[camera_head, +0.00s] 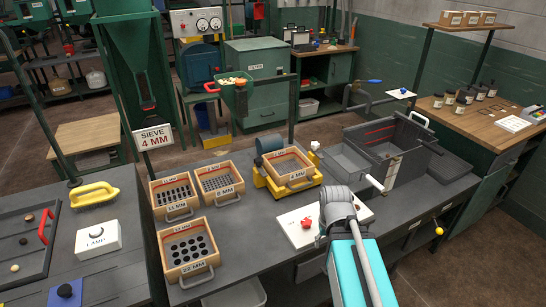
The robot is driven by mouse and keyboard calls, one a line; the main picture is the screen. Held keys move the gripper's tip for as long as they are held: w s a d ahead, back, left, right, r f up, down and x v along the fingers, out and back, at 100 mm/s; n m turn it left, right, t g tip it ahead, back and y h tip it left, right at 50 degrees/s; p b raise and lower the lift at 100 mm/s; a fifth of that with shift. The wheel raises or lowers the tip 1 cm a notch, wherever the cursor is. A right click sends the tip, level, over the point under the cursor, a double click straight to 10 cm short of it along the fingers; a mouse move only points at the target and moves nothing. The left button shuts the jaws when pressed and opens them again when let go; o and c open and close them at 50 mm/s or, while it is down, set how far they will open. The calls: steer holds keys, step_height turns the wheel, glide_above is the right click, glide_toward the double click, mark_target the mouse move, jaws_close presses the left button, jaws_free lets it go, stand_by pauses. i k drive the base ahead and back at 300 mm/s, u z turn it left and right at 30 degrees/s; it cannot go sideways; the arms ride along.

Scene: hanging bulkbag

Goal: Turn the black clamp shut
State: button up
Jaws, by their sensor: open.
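I cannot pick out the black clamp with certainty in the head view. A tall green hopper (131,48) stands at the upper left, with a dark slot in its front. My arm, teal and grey, rises from the bottom edge right of centre and bends over the dark bench (268,251). I cannot make out any gripper fingers, so my gripper is not visible here.
Three wooden sieve boxes (186,225) stand left of centre. A yellow-based machine (262,180) holds another box. A white board with a red knob (306,223) lies beside my arm. A grey bin (349,158) stands to the right. The bench's front middle is clear.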

mark_target(258, 162)
steer(key=z, duration=0.45)
steer(key=k, duration=0.95)
steer(key=u, duration=0.7)
steer(key=i, duration=1)
